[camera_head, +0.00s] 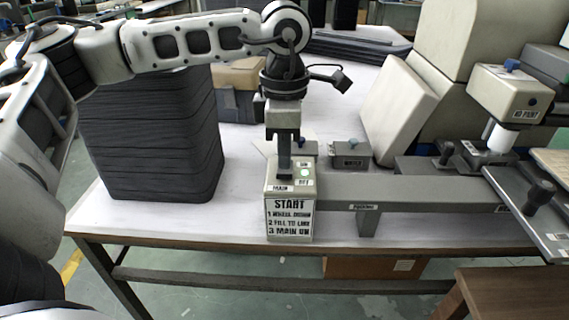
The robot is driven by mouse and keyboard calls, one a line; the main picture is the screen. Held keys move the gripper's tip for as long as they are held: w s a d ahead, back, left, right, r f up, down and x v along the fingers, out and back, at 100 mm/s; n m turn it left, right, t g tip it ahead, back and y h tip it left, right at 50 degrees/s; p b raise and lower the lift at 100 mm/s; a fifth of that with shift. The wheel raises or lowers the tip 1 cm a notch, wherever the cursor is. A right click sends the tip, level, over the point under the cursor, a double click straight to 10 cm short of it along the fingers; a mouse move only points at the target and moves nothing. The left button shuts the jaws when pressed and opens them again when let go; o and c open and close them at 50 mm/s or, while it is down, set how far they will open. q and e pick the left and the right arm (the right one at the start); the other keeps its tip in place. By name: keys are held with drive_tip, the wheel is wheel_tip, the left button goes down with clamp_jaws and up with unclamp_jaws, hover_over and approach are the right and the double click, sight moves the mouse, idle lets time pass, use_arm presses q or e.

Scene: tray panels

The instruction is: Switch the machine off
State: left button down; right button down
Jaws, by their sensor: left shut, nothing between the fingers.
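The machine (400,192) stands on the white table, a long grey beam with a pale box at each end. The near control box (290,195) carries a START instruction label, a MAIN label and small tags on its top. A light green lamp (304,172) shows on that top beside the tags. My left gripper (285,172) points straight down over the box top, fingers together and empty, at or just above the MAIN label. The fingers cover whatever switch is under them, and I cannot tell whether they touch it. My right gripper is not in view.
A tall stack of black trays (150,135) stands left of the control box. A small labelled grey box with a knob (350,155) sits behind the beam. A pale box marked NO PAINT (508,95) and black-knobbed levers (538,197) are at the right. The table's front edge is close.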

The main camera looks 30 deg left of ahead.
use_arm(q)
drive_tip(key=shift+f+b, duration=0.55)
drive_tip(key=shift+f, duration=0.2)
drive_tip(key=shift+r+p, duration=1.25)
drive_tip(key=shift+r, duration=0.55)
drive_tip(key=shift+r+p, duration=1.15)
drive_tip(key=shift+r, duration=0.65)
drive_tip(key=shift+f, duration=0.1)
